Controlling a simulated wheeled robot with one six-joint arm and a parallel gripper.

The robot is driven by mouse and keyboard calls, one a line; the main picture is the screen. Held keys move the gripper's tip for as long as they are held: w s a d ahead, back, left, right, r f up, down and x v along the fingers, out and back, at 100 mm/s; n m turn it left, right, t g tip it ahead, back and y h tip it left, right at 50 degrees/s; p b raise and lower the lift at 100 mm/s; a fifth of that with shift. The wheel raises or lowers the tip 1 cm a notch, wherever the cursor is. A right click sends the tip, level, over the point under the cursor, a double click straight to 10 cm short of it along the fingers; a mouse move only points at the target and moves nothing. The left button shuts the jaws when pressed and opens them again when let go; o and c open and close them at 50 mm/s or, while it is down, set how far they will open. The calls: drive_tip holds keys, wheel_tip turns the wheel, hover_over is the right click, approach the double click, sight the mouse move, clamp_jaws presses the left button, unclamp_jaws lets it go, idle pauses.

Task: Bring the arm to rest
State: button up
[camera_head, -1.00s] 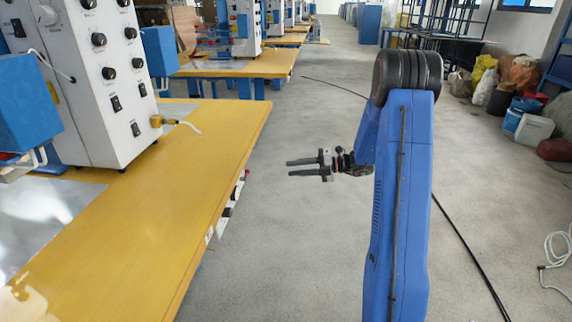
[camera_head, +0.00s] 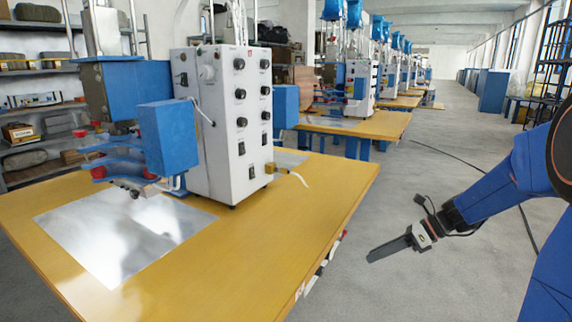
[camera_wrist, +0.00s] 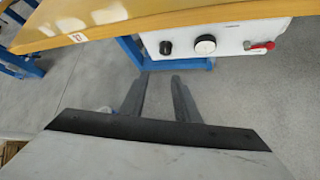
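My blue arm (camera_head: 497,187) reaches in from the right side of the head view. My gripper (camera_head: 374,256) hangs over the aisle floor, just right of the yellow worktable (camera_head: 270,240), and points left and slightly down. In the head view its two fingers overlap. In the wrist view the two dark fingers of my gripper (camera_wrist: 160,80) stand apart with only grey floor between them, so it is open and empty. The table edge (camera_wrist: 150,22) and a white control panel (camera_wrist: 215,40) with knobs and a red switch lie beyond the fingertips.
A white and blue welding machine (camera_head: 228,130) stands on the worktable beside a shiny metal plate (camera_head: 125,235). More machine tables (camera_head: 355,125) line the row behind. The aisle floor (camera_head: 420,190) is mostly clear, with a thin black cable (camera_head: 445,162) across it.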

drive_tip(key=s+d+r+n+t+h, duration=0.1)
drive_tip(key=s+n+h, duration=0.4)
drive_tip(key=s+n, duration=0.8)
drive_tip(key=s+d+r+n+t+h, duration=0.1)
drive_tip(key=s+n+h, duration=0.4)
drive_tip(key=s+n, duration=0.7)
drive_tip(key=shift+s+d+r+n+t, duration=0.2)
drive_tip(key=shift+s+r+n+t, duration=0.2)
drive_tip(key=shift+s+r, duration=0.75)
drive_tip(key=shift+s+f, duration=0.25)
drive_tip(key=shift+f, duration=0.05)
